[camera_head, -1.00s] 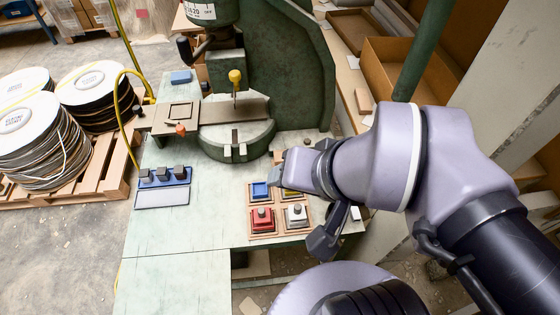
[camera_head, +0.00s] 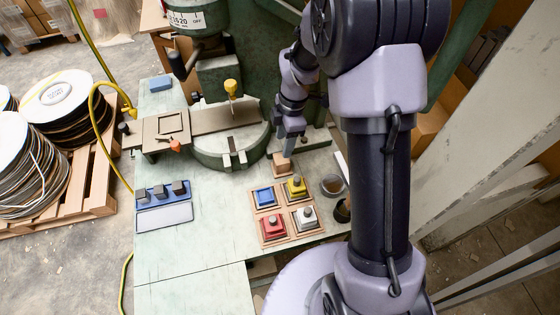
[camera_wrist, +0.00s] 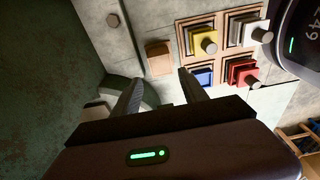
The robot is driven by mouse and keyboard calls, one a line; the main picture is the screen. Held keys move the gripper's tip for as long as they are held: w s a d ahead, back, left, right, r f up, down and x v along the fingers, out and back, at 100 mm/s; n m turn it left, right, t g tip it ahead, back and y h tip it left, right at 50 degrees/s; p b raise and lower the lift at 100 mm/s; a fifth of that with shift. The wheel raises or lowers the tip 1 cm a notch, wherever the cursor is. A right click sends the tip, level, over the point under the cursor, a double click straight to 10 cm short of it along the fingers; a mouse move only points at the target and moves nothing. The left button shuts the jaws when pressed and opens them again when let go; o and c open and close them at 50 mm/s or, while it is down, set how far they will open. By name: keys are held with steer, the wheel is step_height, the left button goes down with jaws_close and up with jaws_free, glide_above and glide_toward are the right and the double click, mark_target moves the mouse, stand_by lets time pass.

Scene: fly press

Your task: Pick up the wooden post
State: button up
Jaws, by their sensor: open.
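The wooden post (camera_head: 281,164) is a small tan block on the pale green table, in front of the press base. In the wrist view the wooden post (camera_wrist: 158,57) lies just beyond my fingertips, roughly in line with the gap between them. My gripper (camera_head: 290,146) points down close above the post in the head view. In the wrist view my gripper (camera_wrist: 160,82) has its two fingers apart with nothing between them. The head view does not show clearly whether a finger touches the post.
Square bases with blue (camera_head: 265,197), yellow (camera_head: 296,187), red (camera_head: 273,227) and white (camera_head: 305,217) blocks stand in front of the post. The green press (camera_head: 230,145) rises behind. A round container (camera_head: 333,185) stands to the right.

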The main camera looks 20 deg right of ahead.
mark_target(282, 159)
steer(key=f+b, duration=0.1)
steer(key=f, duration=0.2)
steer(key=f+b, duration=0.1)
steer(key=f, duration=0.2)
steer(key=f+b, duration=0.1)
steer(key=f, duration=0.2)
steer(key=shift+a+f+b, duration=0.15)
steer(key=shift+a+b, duration=0.15)
steer(key=shift+a, duration=0.1)
steer(key=shift+s+r, duration=0.1)
steer(key=shift+r, duration=0.1)
steer(key=shift+c, duration=0.2)
jaws_close()
